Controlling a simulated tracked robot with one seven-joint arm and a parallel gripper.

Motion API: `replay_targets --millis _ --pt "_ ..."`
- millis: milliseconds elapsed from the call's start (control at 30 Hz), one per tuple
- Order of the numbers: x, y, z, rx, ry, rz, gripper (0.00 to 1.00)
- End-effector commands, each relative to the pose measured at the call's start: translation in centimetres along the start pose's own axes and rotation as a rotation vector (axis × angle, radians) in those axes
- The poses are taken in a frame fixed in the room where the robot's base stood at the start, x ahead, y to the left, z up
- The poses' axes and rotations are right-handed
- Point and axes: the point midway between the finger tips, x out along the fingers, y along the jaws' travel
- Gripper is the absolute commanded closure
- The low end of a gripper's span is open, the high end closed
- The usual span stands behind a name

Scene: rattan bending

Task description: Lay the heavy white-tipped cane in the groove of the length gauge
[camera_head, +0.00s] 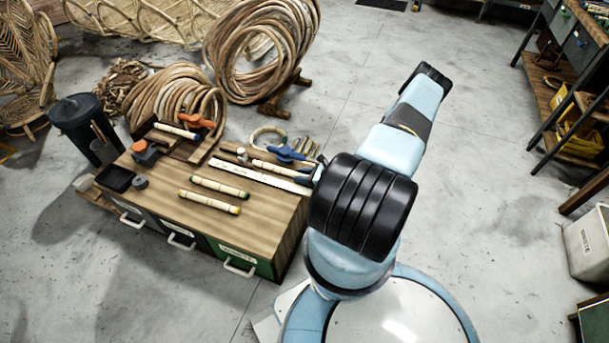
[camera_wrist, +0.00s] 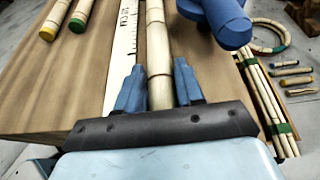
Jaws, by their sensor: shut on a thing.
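My gripper (camera_wrist: 159,88) is shut on a pale, jointed cane (camera_wrist: 157,40), one blue finger on each side near its close end. The far end runs out of the wrist view; no coloured tip shows there. The length gauge (camera_wrist: 122,50) is a white marked strip just left of the cane and roughly parallel to it. In the head view the gauge (camera_head: 258,176) lies on the bench, with the held cane (camera_head: 270,166) along its far side. I cannot tell whether the cane rests in the groove or hangs just above it. My arm partly hides the gripper.
Green-tipped (camera_head: 220,187) and yellow-tipped (camera_head: 209,201) canes lie on the bench (camera_head: 180,220), left of the gauge. A blue clamp-like tool (camera_wrist: 222,20) stands close right of the cane. Beyond it are a bundle of thin canes (camera_wrist: 265,105) and a ring (camera_wrist: 265,35).

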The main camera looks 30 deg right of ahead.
Motion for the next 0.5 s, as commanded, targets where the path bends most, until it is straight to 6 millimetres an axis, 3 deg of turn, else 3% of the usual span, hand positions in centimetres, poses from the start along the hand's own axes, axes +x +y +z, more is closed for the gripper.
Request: replay_targets --millis 133,167,400,500 --pt "-0.03 0.00 -0.04 0.000 0.002 0.000 0.96" --pt "-0.04 0.01 -0.05 0.000 0.002 0.000 0.62" --pt "-0.05 -0.01 -0.03 0.001 0.002 0.000 0.39" --pt "-0.06 -0.01 -0.02 0.001 0.002 0.000 0.38"
